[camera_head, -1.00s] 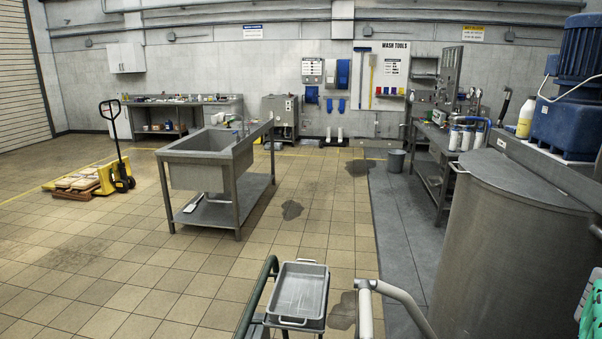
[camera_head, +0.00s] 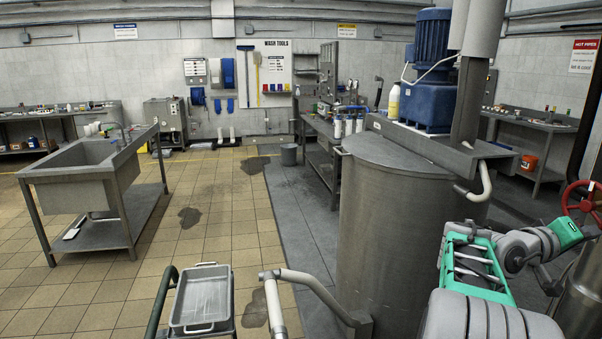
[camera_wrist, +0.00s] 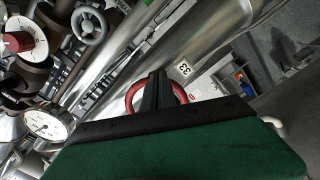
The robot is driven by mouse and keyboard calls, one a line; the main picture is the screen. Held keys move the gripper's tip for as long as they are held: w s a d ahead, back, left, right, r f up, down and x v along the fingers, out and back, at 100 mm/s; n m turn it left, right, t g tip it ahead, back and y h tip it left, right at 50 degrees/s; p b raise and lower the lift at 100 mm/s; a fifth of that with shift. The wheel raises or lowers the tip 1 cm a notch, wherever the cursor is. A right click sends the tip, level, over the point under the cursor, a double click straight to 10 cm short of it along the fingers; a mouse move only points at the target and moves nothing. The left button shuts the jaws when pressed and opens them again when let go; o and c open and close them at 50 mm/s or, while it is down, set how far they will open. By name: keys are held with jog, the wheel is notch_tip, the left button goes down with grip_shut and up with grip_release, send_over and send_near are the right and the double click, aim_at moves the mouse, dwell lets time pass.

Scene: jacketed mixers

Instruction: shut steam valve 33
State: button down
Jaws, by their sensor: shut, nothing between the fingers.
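A red handwheel (camera_wrist: 130,93) shows in the wrist view behind my gripper's fingers, with a white tag (camera_wrist: 184,69) reading 33 beside it. My gripper (camera_wrist: 157,76) is shut and empty, its dark fingers overlapping the middle of the wheel. Whether they touch it I cannot tell. In the head view a red handwheel (camera_head: 566,199) stands at the right edge, close to the green end of my arm. The wheel's middle is partly hidden by the fingers in the wrist view.
A large steel mixer vessel (camera_head: 385,225) with a blue motor (camera_head: 433,45) stands left of my arm. In the wrist view, pipes, a gauge (camera_wrist: 42,124), a grey handwheel (camera_wrist: 90,25) and a red-centred dial (camera_wrist: 22,38) crowd the left. Open tiled floor lies at left in the head view.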

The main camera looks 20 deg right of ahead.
jog(key=a+b, duration=0.2)
jog(key=a, duration=0.4)
jog(key=shift+w+f, duration=0.2)
jog(key=shift+w, duration=0.1)
